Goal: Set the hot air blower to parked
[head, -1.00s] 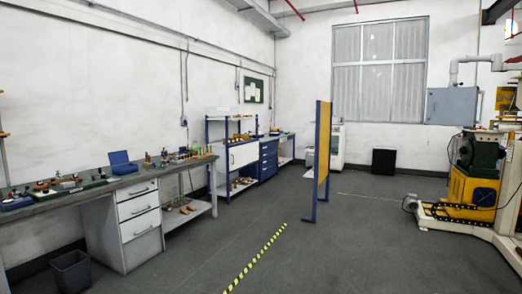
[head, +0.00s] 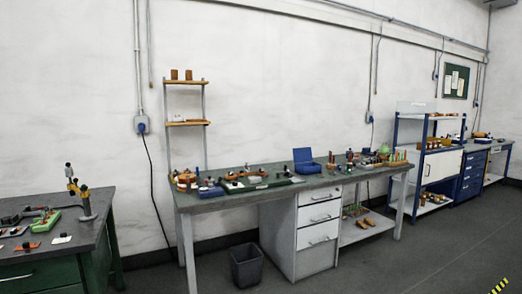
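I cannot make out a hot air blower for certain in the head view. A yellow and black tool on a grey stand (head: 80,194) is upright at the right part of the left bench, but it is too small to identify. The middle workbench (head: 228,203) carries many small items, too small to tell apart. My gripper is not in view.
The left green bench (head: 45,263) holds a green tool (head: 45,222) and small parts. A dark bin (head: 246,265) stands on the floor by the middle bench's drawers (head: 319,215). A blue shelf unit (head: 394,160) stands farther right. The floor at front right (head: 420,265) is clear.

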